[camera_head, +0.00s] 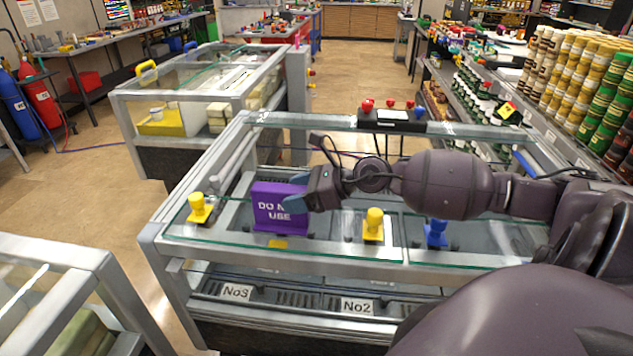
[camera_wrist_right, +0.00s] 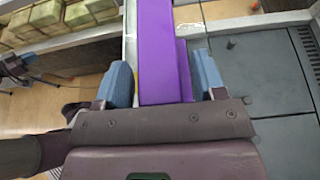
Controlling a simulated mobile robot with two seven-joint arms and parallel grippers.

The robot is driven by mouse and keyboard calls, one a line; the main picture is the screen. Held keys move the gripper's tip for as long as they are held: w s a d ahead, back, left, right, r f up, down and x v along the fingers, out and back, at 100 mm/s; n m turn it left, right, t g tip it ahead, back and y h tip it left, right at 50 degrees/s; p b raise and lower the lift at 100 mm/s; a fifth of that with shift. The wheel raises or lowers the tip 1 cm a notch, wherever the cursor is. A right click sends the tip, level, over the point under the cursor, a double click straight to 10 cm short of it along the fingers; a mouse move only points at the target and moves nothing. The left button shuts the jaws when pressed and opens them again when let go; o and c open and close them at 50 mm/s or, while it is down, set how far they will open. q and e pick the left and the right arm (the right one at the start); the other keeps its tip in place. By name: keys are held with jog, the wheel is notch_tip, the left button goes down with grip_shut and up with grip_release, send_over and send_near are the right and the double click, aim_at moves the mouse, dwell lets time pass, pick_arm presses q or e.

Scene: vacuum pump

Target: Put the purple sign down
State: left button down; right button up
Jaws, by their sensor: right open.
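The purple sign (camera_head: 275,207) reads "DO N... USE", part of it hidden by my right gripper. It stands upright on the machine's front glass-edged ledge, between a yellow valve at the left and another at the right. My right gripper (camera_head: 298,196) is at the sign's right side. In the right wrist view the sign (camera_wrist_right: 163,55) runs between the two blue fingertips of the gripper (camera_wrist_right: 161,80), with a gap at each side. The jaws are open around it. My left gripper is not in view.
A yellow valve (camera_head: 199,208) stands left of the sign; another yellow valve (camera_head: 374,225) and a blue valve (camera_head: 436,233) stand to the right. Labels No3 (camera_head: 236,291) and No2 (camera_head: 357,306) are below. A red-knobbed panel (camera_head: 392,117) is on the far rail.

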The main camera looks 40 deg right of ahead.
jog(key=shift+s+d, duration=0.3)
jog(key=b+v, duration=0.1)
jog(key=v, duration=1)
jog(key=shift+r, duration=0.15)
jog(key=shift+s, duration=0.1)
